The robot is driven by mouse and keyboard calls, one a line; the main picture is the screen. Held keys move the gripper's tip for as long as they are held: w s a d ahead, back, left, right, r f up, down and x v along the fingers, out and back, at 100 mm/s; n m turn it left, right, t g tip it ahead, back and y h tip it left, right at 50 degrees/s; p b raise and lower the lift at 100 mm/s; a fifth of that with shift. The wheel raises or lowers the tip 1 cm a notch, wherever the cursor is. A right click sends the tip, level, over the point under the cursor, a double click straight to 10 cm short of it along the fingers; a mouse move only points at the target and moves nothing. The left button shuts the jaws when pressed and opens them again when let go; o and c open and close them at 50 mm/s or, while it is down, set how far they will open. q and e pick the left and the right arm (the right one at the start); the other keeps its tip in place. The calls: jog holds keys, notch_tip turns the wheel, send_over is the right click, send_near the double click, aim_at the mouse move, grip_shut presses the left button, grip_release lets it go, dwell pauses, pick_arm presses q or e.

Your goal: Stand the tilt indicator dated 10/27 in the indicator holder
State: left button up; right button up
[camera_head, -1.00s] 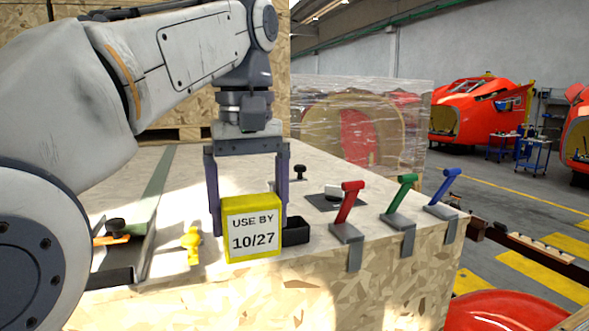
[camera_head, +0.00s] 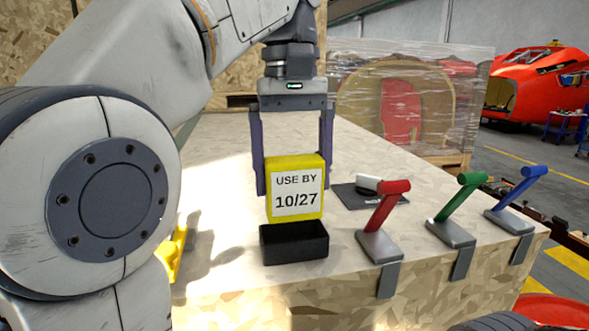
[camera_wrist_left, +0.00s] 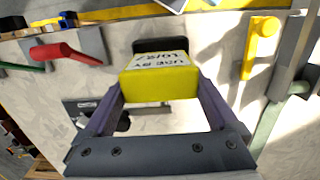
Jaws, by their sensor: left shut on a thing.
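The yellow tilt indicator (camera_head: 297,188) has a white label reading "USE BY 10/27". My left gripper (camera_head: 293,180) is shut on it by its sides and holds it upright. In the head view the indicator stands directly above the black open-topped indicator holder (camera_head: 294,243), its lower edge close to the holder's back rim. I cannot tell whether they touch. In the left wrist view the indicator (camera_wrist_left: 157,82) sits between the fingers and covers most of the holder (camera_wrist_left: 160,46). My right gripper is not in view.
Red (camera_head: 385,212), green (camera_head: 456,205) and blue (camera_head: 520,198) levers are clamped along the crate's front edge, right of the holder. A dark pad (camera_head: 357,196) with a white-topped item lies behind the red lever. A yellow item (camera_head: 172,254) is partly hidden by my arm.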

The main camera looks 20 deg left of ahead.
aim_at(292, 205)
pick_arm(q)
jog(key=shift+s+f, duration=0.25)
jog(key=shift+f, duration=0.05)
jog(key=shift+f+b, duration=1.85)
jog(key=shift+f, duration=0.35)
jog(key=o, duration=1)
jog(key=shift+r, duration=0.1)
notch_tip(292, 205, up, 5)
jog(key=p, duration=0.4)
jog(key=shift+w, duration=0.15)
jog(key=shift+a, duration=0.1)
